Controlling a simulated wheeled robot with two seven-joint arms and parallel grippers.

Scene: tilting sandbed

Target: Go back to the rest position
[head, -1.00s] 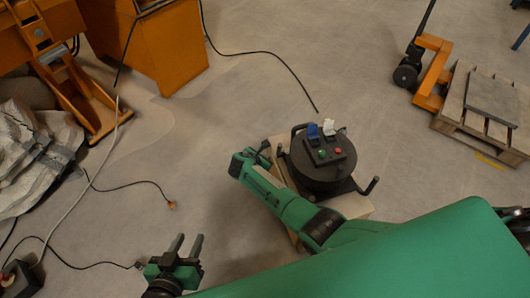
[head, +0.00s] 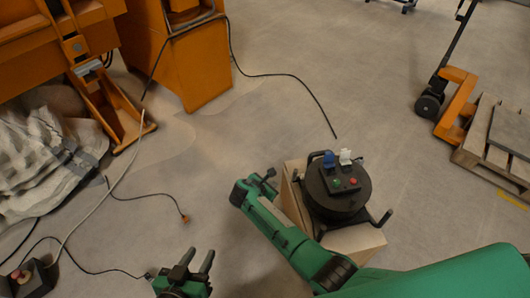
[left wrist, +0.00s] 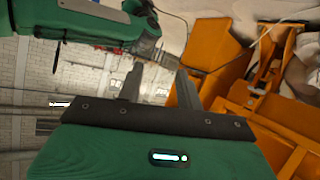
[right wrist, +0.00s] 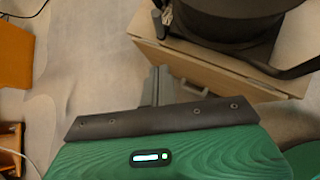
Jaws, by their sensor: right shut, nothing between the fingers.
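My left gripper (head: 195,262) is at the bottom of the head view, with its two dark fingers apart and nothing between them. The same open fingers show in the left wrist view (left wrist: 160,88). My right gripper (head: 267,177) is at the end of the green arm, beside the box with the black cable reel, and partly hidden in the head view. In the right wrist view its fingers (right wrist: 157,86) are together and empty, in front of the box's side. I cannot tell whether they touch it.
A black cable reel (head: 335,208) stands on a wooden box (head: 352,244) close to my right arm. Orange machinery (head: 184,60) is at upper left, near a grey-white sack (head: 45,160). Cables cross the floor. A pallet (head: 480,152) with an orange pallet truck (head: 455,105) is at right.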

